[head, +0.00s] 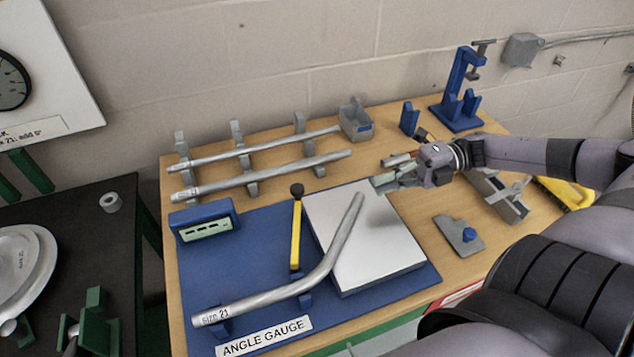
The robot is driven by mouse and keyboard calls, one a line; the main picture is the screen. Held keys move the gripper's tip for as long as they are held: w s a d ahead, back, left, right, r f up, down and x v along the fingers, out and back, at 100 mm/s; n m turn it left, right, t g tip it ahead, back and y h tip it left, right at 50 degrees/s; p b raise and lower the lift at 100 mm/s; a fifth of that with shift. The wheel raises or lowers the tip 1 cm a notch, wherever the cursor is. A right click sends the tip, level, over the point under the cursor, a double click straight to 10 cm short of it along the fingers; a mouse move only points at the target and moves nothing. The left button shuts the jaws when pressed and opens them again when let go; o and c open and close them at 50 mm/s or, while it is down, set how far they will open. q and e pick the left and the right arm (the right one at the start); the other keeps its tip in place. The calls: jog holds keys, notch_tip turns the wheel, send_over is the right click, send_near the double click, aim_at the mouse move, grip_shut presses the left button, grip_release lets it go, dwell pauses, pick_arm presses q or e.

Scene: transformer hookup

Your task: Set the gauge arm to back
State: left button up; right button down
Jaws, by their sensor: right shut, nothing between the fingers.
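The angle gauge is a blue base (255,265) with an "ANGLE GAUGE" label at its front and a white plate (385,255) at its right. The gauge arm (296,235) is a yellow bar with a black knob at its far end, and it points toward the back. A bent grey pipe (270,297) marked "size 21" rests on the gauge and crosses the plate. My right gripper (379,184) is shut and empty above the back right corner of the plate, to the right of the gauge arm and apart from it. My left gripper is not in view.
Two straight pipes (265,172) lie on grey racks behind the gauge. A blue display box (204,222) sits at its back left.

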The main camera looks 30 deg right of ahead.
aim_at(296, 220)
jog(key=b+x, duration=0.1)
jog(key=x, duration=0.4)
jog(key=shift+s+f+b, duration=0.1)
jog(key=shift+s+b, duration=0.15)
jog(key=shift+b, duration=0.15)
jog(key=b+x, duration=0.1)
jog(key=x, duration=0.2)
jog(key=shift+w+a, duration=0.2)
jog(key=shift+w+a+b, duration=0.6)
jog(key=shift+a+b, duration=0.05)
jog(key=shift+a, duration=0.15)
jog(key=shift+w+a+f, duration=0.1)
jog(key=shift+w+a, duration=0.05)
jog(key=shift+w, duration=0.1)
jog(key=shift+w+a, duration=0.25)
jog(key=shift+w, duration=0.35)
jog(key=shift+w+a+f, duration=0.15)
jog(key=shift+w+a, duration=0.15)
jog(key=shift+w, duration=0.15)
pick_arm(q)
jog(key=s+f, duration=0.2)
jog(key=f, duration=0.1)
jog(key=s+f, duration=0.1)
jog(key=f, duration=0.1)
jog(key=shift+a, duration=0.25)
jog(key=shift+b, duration=0.3)
